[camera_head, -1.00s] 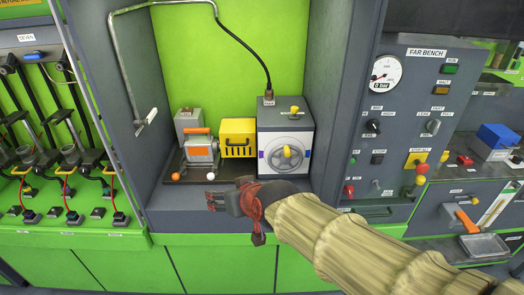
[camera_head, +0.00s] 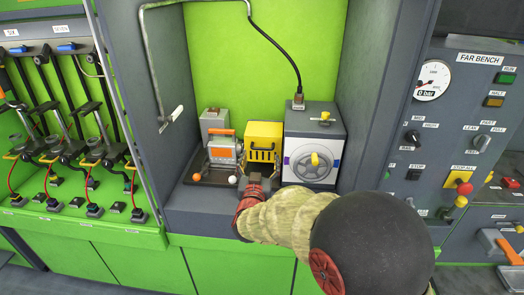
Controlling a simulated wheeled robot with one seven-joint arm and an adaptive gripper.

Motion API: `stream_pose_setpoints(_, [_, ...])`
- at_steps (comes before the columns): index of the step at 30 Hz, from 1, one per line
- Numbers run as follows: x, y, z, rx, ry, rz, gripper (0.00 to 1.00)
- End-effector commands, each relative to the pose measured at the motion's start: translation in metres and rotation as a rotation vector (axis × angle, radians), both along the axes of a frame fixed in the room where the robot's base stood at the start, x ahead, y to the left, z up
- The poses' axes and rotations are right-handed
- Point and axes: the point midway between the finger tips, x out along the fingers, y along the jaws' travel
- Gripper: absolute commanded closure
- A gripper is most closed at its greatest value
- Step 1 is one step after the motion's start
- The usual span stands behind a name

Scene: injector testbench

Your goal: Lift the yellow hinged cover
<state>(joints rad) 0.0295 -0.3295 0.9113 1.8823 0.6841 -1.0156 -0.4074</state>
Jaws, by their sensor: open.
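The yellow hinged cover (camera_head: 264,133) stands in the green-backed bay, between the orange-handled device and the grey box with a yellow knob. Its front has dark slots. It looks closed. My gripper (camera_head: 257,176) is just in front of and below the cover's lower front, dark fingers pointing toward it. The fingers are open and appear empty. Whether they touch the cover cannot be told from this view. The gripper hides part of the shelf and the cover's lower edge.
The grey box (camera_head: 325,133) with a yellow knob stands close on the right. The orange-handled device (camera_head: 223,148) stands on the left, with orange and white balls before it. A bent metal pipe (camera_head: 155,60) hangs at the bay's left. The control panel (camera_head: 460,130) is far right.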

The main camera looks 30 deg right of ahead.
Motion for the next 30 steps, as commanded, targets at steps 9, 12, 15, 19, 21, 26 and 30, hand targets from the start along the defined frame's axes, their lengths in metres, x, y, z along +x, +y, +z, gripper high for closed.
stream_pose_setpoints(9, [0.039, -0.028, -0.002, 0.001, 0.001, -0.001, 0.29])
stream_pose_setpoints(12, [0.048, -0.033, -0.002, 0.001, 0.002, 0.000, 0.29])
stream_pose_setpoints(15, [0.054, -0.036, -0.001, 0.001, 0.001, 0.001, 0.29])
stream_pose_setpoints(19, [0.056, -0.038, -0.001, 0.000, 0.002, 0.002, 0.29])
stream_pose_setpoints(21, [0.056, -0.038, -0.001, 0.000, 0.002, 0.002, 0.29])
stream_pose_setpoints(26, [0.056, -0.037, 0.000, 0.001, 0.002, 0.002, 0.31])
stream_pose_setpoints(30, [0.056, -0.037, 0.000, 0.001, 0.002, 0.002, 0.39])
